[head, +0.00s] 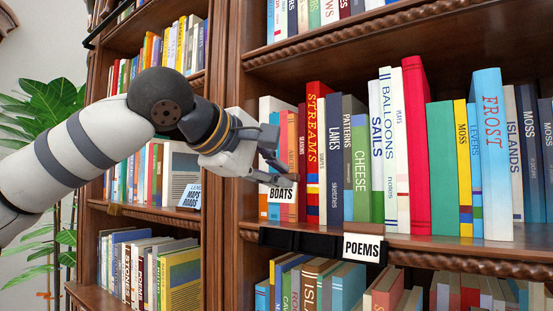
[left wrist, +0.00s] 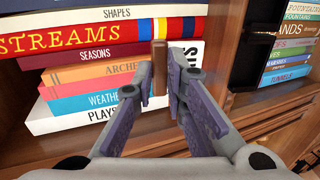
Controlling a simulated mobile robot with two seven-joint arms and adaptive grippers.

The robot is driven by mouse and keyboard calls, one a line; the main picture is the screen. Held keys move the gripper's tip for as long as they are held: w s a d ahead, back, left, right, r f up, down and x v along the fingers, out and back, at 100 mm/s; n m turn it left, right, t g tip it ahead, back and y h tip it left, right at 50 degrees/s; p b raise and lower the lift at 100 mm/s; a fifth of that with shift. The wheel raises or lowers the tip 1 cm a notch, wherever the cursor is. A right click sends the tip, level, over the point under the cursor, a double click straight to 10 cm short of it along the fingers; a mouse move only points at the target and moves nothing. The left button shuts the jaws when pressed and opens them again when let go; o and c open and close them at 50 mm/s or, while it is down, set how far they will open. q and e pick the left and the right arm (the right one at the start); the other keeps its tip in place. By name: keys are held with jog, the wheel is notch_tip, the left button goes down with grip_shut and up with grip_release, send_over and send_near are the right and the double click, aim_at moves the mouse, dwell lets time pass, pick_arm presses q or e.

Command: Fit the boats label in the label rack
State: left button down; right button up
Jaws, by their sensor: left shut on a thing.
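The boats label (head: 281,195) is a small white card with black "BOATS" lettering, upright in front of the lower left books on the middle shelf. My left gripper (head: 274,168) is shut on it from above. In the left wrist view, a brown upright piece (left wrist: 159,66) stands between the fingertips, with part of the white lettered card (left wrist: 190,54) behind the fingers. The label rack (head: 312,243) is a black strip along the shelf's front edge. The label hangs above its left end, apart from it. My right gripper is out of view.
A white "POEMS" label (head: 361,247) sits at the rack's right end. Upright books, including red "STREAMS" (head: 315,145), fill the shelf close behind my gripper. A wooden upright (head: 222,230) stands left of the rack. A plant (head: 50,115) is at far left.

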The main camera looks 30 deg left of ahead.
pick_arm(q)
jog(key=shift+s+f, duration=0.15)
jog(key=shift+f, duration=0.65)
jog(key=shift+s+f, duration=0.15)
jog(key=shift+f, duration=0.6)
jog(key=shift+s+f, duration=0.25)
jog(key=shift+f, duration=0.75)
jog(key=shift+s+f, duration=0.2)
jog(key=shift+f, duration=0.8)
jog(key=c, duration=1.5)
grip_release()
jog(key=shift+c, duration=0.2)
send_near(282, 195)
jog(key=s+f, duration=0.2)
jog(key=s, duration=0.3)
jog(key=shift+s+a+f, duration=0.25)
jog(key=shift+s+f, duration=0.05)
